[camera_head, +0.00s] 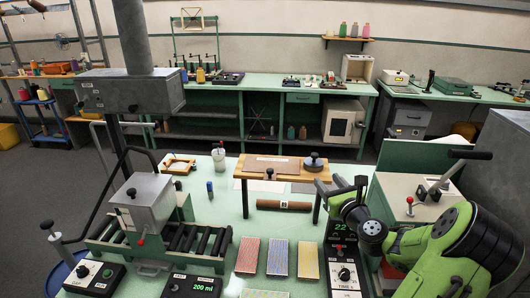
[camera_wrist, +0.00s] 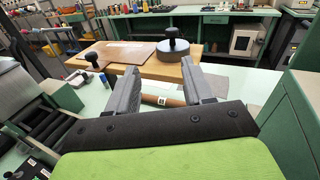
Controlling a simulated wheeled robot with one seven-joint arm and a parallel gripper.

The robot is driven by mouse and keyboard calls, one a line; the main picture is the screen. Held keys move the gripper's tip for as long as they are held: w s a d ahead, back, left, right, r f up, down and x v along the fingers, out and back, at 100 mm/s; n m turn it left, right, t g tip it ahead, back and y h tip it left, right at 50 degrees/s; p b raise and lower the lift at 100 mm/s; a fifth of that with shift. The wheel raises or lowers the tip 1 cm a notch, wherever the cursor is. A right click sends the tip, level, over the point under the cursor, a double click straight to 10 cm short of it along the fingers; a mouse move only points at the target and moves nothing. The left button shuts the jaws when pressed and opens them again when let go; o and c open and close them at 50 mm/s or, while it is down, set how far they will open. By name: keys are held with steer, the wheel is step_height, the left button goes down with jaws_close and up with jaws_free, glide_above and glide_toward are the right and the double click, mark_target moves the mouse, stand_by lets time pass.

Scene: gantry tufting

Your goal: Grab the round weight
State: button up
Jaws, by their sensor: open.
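The round weight (camera_head: 313,163) is a blue-grey disc with a black knob on top. It sits on the right end of a small raised wooden stand (camera_head: 245,173). In the wrist view the round weight (camera_wrist: 172,51) shows ahead of and beyond the fingertips, roughly between them and slightly right of the middle. My gripper (camera_head: 338,188) is open and empty, in front of the stand's right side and apart from the weight. In the wrist view both fingers of my gripper (camera_wrist: 160,70) point toward the stand.
A brown flat board (camera_head: 270,163) lies on the stand left of the weight. A black knob (camera_head: 269,174) is at the stand's front edge. A brown roll (camera_head: 284,205) lies below. A timer box (camera_head: 344,270) stands near my arm. Colored swatches (camera_head: 278,258) lie in front.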

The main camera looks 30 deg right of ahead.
steer(key=d+m, duration=0.1)
steer(key=p, duration=0.2)
glide_toward(315, 154)
steer(key=shift+h, duration=0.3)
steer(key=x, duration=0.5)
steer(key=shift+w+a+f, duration=0.15)
steer(key=shift+a+f, duration=0.05)
steer(key=shift+f, duration=0.15)
steer(key=x, duration=0.1)
steer(key=p+x, duration=0.1)
steer(key=x, duration=0.3)
steer(key=shift+r, duration=0.25)
steer(key=shift+w+d+f, duration=0.1)
steer(key=shift+w, duration=0.05)
steer(key=shift+c, duration=0.3)
steer(key=shift+s, duration=0.25)
steer(key=shift+c, duration=1.2)
steer(key=shift+w, duration=0.1)
jaws_close()
